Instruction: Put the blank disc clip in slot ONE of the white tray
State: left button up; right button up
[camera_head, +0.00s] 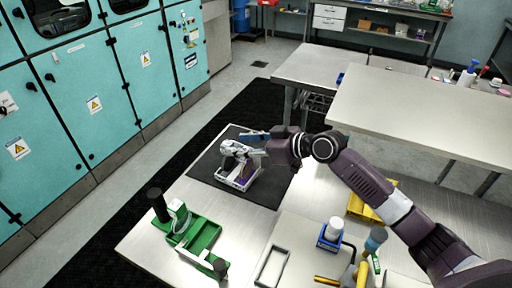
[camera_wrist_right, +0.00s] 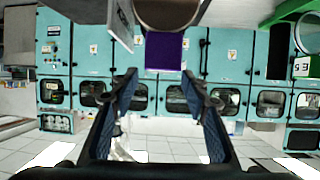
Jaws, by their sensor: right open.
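The white tray (camera_head: 234,184) stands on a dark mat on the table, with a purple piece showing inside it. My right gripper (camera_head: 238,148) is right above the tray and covers much of it. In the right wrist view its two blue-padded fingers (camera_wrist_right: 162,88) are apart, with nothing seen held between them. Beyond the fingertips in that view are a purple block (camera_wrist_right: 164,52) and a brown rounded thing (camera_wrist_right: 167,12). I cannot tell which piece is the blank disc clip, and the slot labels are not readable. My left gripper is not in view.
A green fixture (camera_head: 196,236) with black posts stands at the front left. A blue holder (camera_head: 328,240) with a white cap, a white frame (camera_head: 271,266) and a yellow bin (camera_head: 360,208) are to the right. The dark mat (camera_head: 209,165) is bare left of the tray.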

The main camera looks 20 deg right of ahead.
jog(key=b+v, duration=0.1)
jog(key=v, duration=0.5)
jog(key=shift+s+r, duration=0.2)
